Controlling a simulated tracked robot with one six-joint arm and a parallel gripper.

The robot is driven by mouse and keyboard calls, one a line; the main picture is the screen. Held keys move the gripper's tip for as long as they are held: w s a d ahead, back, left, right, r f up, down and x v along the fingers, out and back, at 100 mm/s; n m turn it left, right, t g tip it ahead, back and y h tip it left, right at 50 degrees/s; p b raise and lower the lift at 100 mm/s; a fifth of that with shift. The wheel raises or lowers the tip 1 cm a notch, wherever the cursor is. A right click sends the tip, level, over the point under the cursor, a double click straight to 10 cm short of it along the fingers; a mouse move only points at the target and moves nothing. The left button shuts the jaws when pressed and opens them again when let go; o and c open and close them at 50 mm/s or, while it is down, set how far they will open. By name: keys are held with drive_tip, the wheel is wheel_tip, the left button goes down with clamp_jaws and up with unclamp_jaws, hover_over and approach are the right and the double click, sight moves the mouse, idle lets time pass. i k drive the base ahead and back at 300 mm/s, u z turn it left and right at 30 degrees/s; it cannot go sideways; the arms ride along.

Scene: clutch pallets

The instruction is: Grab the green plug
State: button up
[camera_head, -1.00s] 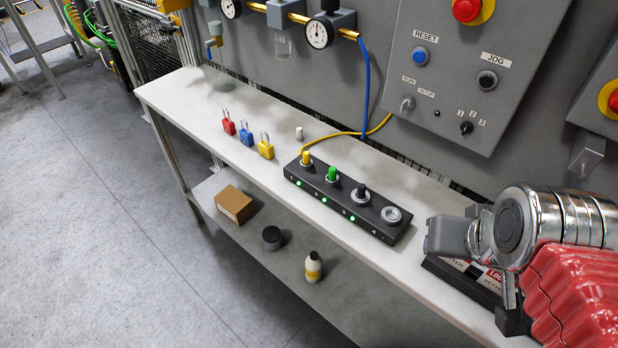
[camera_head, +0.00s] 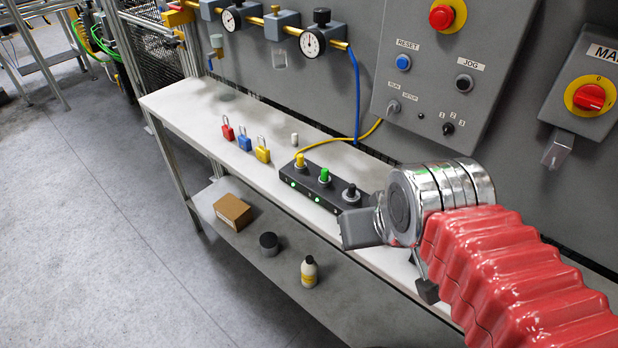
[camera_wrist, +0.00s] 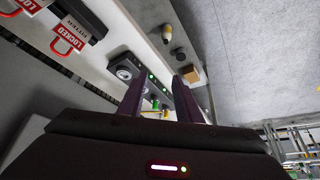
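The green plug (camera_head: 325,175) stands upright in the second socket of a black block (camera_head: 303,188) on the white bench. A yellow plug (camera_head: 300,160) with a yellow cable is to its left, and a black-topped plug (camera_head: 350,193) to its right. My arm hides the block's right end. In the wrist view, my gripper (camera_wrist: 160,88) is open, its two dark fingers apart with nothing held. The green plug (camera_wrist: 155,103) shows small and farther off between the fingers. In the head view, my wrist is to the right of the plug; the fingertips are not clearly seen there.
Red (camera_head: 228,130), blue (camera_head: 245,142) and yellow (camera_head: 262,153) padlocks stand left of the block, near a small white cylinder (camera_head: 294,139). A grey control panel (camera_head: 440,75) rises behind. The lower shelf holds a box (camera_head: 232,211), a black jar (camera_head: 269,243) and a bottle (camera_head: 309,270).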

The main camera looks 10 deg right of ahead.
sight(324, 178)
drive_tip(key=u, duration=0.05)
drive_tip(key=k, duration=1.35)
drive_tip(key=u, duration=0.65)
drive_tip(key=i, duration=2.25)
drive_tip(key=z, duration=0.65)
